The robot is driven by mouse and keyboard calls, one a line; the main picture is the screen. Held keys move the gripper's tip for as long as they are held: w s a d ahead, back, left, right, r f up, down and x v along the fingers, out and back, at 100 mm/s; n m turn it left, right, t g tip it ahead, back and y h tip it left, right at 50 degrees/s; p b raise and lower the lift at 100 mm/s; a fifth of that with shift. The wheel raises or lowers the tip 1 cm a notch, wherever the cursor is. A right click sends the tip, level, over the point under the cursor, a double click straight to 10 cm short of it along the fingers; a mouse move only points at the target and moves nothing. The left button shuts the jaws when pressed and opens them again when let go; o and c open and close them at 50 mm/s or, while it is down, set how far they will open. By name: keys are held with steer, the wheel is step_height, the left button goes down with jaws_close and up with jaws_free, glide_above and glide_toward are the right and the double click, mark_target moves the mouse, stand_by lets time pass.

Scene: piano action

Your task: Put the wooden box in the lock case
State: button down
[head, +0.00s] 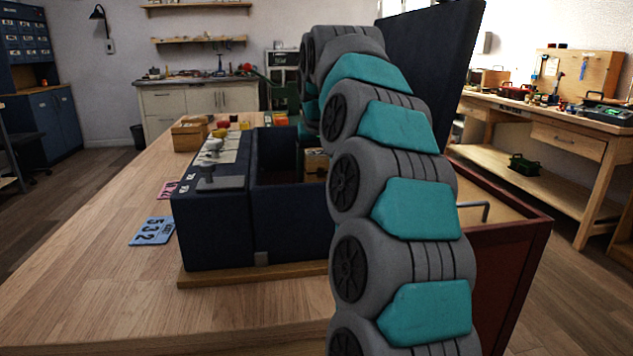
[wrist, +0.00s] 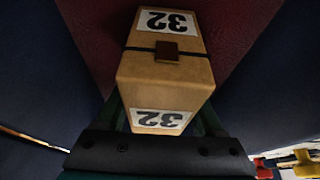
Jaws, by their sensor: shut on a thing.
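The wooden box (wrist: 165,80) is light brown with a dark band, a brown clasp and two white labels reading 32. My gripper (wrist: 162,118) is shut on it in the wrist view, with teal fingers at its sides. The lock case (head: 285,230) is dark navy, with its tall lid (head: 432,60) standing open behind my arm. The wrist view shows the box over a dark red surface (wrist: 90,30) between dark blue walls (wrist: 285,80). I cannot tell whether the box touches that surface.
The case stands on a wooden board (head: 215,279) on the wooden table (head: 90,290). A blue number tag (head: 153,231) reading 532 and a pink tag (head: 167,190) lie left of it. A red-sided open bin (head: 515,265) is on the right.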

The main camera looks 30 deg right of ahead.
steer(key=shift+f, duration=0.55)
steer(key=shift+f, duration=0.1)
jaws_free()
